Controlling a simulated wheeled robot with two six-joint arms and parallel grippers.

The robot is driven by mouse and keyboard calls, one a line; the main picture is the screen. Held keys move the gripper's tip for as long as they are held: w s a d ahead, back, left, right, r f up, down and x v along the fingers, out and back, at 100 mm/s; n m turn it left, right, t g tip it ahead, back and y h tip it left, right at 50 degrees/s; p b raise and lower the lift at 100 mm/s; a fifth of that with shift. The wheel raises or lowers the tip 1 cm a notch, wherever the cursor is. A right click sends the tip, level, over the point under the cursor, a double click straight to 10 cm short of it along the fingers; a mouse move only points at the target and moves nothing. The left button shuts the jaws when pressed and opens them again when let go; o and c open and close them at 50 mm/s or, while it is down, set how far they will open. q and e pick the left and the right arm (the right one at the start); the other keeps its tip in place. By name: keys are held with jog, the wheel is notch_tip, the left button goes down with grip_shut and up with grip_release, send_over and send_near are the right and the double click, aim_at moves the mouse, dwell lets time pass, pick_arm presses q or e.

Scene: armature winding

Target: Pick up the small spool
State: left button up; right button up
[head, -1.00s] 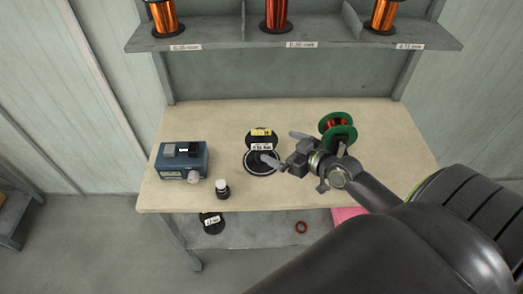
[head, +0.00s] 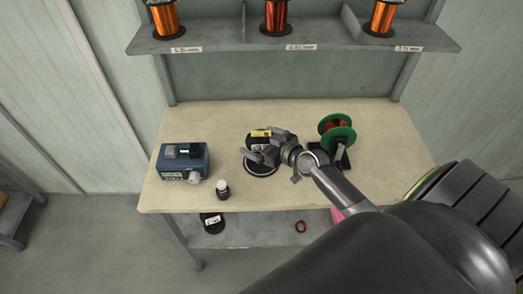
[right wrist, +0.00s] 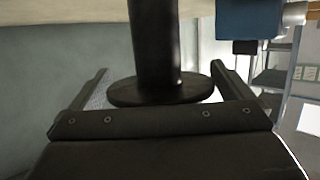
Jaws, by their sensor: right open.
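A small black spool (head: 262,171) stands on the workbench, with a yellow label and a white label near its upper part. My right gripper (head: 260,146) is at the spool and covers part of it in the head view. In the right wrist view the black spool (right wrist: 154,45) shows a bare dark core and one round flange. The two fingers of my right gripper (right wrist: 160,68) are open, one on each side of the spool, with a visible gap on both sides. My left gripper is not in view.
A blue device (head: 182,161) and a small dark bottle with a white cap (head: 222,189) stand left of the spool. A green-flanged spool (head: 337,122) stands to the right on a black stand. Copper-wire spools sit on the shelf (head: 225,41) above.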

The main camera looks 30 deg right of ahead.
jog(key=shift+c, duration=0.3)
jog(key=shift+r, duration=0.1)
jog(key=c, duration=0.8)
